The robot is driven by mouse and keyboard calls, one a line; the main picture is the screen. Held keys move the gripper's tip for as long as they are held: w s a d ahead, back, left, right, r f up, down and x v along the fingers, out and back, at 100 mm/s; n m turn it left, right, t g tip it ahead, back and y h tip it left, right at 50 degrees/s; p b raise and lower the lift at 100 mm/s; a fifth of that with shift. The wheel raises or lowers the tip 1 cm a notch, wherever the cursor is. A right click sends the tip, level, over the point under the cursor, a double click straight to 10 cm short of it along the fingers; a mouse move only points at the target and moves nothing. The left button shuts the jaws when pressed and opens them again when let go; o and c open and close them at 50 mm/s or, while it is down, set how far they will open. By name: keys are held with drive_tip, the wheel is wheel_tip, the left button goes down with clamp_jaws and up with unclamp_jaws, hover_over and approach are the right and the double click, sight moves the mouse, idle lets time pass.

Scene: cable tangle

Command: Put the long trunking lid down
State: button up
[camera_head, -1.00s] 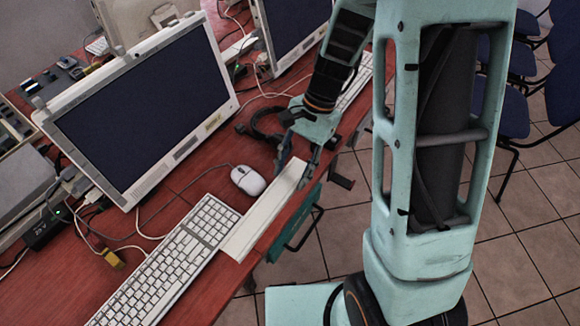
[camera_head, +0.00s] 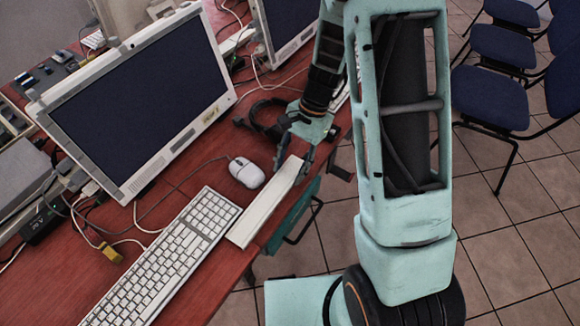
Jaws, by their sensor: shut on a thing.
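The long trunking lid (camera_head: 262,209) is a white, straight strip along the front edge of the red desk (camera_head: 205,283), to the right of the keyboard and mouse. Its far end lies between the fingers of my gripper (camera_head: 292,170), which is shut on it. The near end overlaps the desk edge beside the keyboard. I cannot tell whether the lid touches the desk or hangs just above it.
A white keyboard (camera_head: 165,262) and a mouse (camera_head: 246,172) lie close to the lid's left. A monitor (camera_head: 140,100) stands behind them, with loose cables around. A dark headset (camera_head: 262,118) lies beyond my gripper. Blue chairs (camera_head: 487,92) stand on the tiled floor at right.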

drive_tip(key=shift+f, duration=0.2)
drive_tip(key=o, duration=1.2)
drive_tip(key=shift+r, duration=0.1)
